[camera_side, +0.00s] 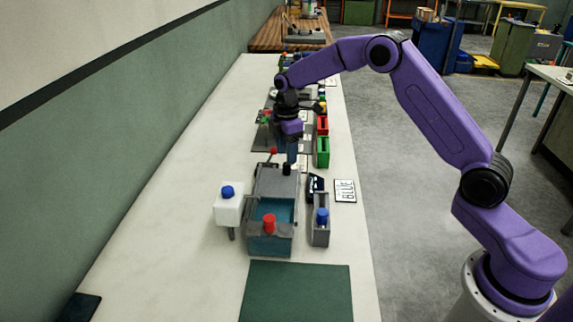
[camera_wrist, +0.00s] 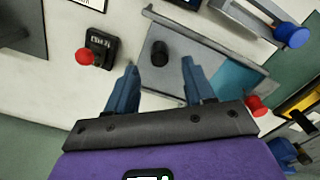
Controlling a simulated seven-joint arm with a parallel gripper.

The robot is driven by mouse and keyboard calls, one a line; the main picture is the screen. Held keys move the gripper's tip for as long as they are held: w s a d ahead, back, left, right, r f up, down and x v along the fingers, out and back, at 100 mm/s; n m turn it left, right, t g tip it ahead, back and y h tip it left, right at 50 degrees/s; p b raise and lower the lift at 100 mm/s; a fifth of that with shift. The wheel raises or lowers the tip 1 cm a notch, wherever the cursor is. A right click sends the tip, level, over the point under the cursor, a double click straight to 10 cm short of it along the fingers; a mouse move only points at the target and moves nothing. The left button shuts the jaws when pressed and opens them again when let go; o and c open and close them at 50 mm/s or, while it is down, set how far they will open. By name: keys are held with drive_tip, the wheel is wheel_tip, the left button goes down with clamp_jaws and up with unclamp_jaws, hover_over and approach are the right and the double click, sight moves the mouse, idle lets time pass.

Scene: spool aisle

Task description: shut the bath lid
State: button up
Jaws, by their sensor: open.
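The bath (camera_side: 270,241) is a grey tank on the white bench, with teal liquid (camera_side: 284,211) showing in its near part. Its grey lid (camera_side: 272,180) covers the far part, so the bath is partly open. A black knob (camera_side: 286,168) stands on the lid; the wrist view also shows the knob (camera_wrist: 158,52) and the uncovered teal liquid (camera_wrist: 238,78). My gripper (camera_side: 292,162) points down just above the far end of the lid. In the wrist view its blue fingers (camera_wrist: 160,78) are apart and empty, with the knob between and beyond their tips. Contact cannot be told.
A red knob (camera_side: 269,222) shows at the bath's near end. A white blue-capped container (camera_side: 228,208) stands left, and a grey holder with a blue top (camera_side: 321,232) right. A red-knobbed switch (camera_wrist: 86,57) is near my gripper. A green mat (camera_side: 296,292) lies in front.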

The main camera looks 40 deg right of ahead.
sight(286, 165)
drive_tip(key=shift+f, duration=2.5)
clamp_jaws()
drive_tip(key=shift+a, duration=0.1)
